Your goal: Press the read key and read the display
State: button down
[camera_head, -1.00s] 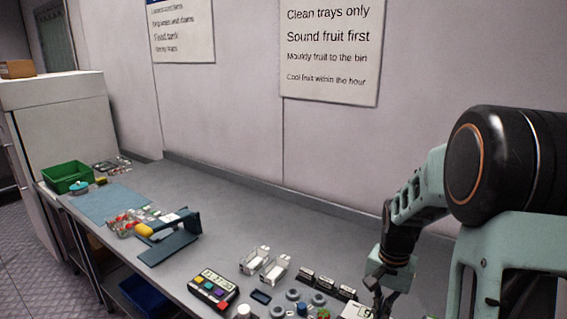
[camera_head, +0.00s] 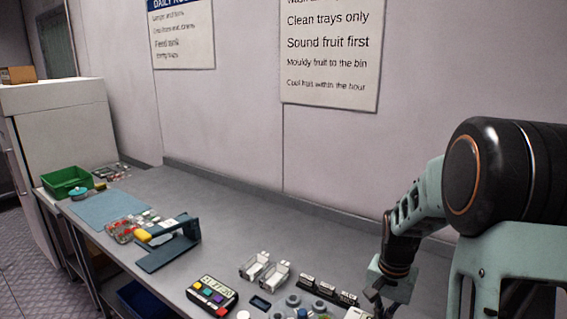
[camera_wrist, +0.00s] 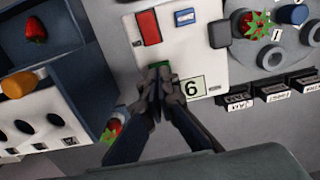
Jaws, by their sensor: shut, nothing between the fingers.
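My gripper (camera_wrist: 158,72) is shut and empty in the wrist view. Its fingertips are over a green key (camera_wrist: 163,66) on a white panel (camera_wrist: 212,62) and partly hide it; I cannot tell whether they touch it. The panel also has a red key (camera_wrist: 148,27), a small blue-and-white patch (camera_wrist: 184,16) and a green-edged label (camera_wrist: 193,87) with a single digit, seen turned. A black unit (camera_head: 212,294) with coloured keys has a lit display (camera_head: 217,284), too small to read.
A grey round holder (camera_wrist: 268,56) with a strawberry (camera_wrist: 256,26) stands right of the panel. A dark tray (camera_wrist: 45,35) with a strawberry lies left. In the head view, white holders (camera_head: 265,269), a blue stand (camera_head: 170,245) and a green crate (camera_head: 67,181) stand on the bench.

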jog(key=shift+f+b, duration=0.85)
jog(key=shift+f, duration=0.3)
dwell(0.6)
notch_tip(320, 180, up, 8)
jog(key=p, duration=0.5)
jog(key=shift+p, duration=0.35)
dwell(0.4)
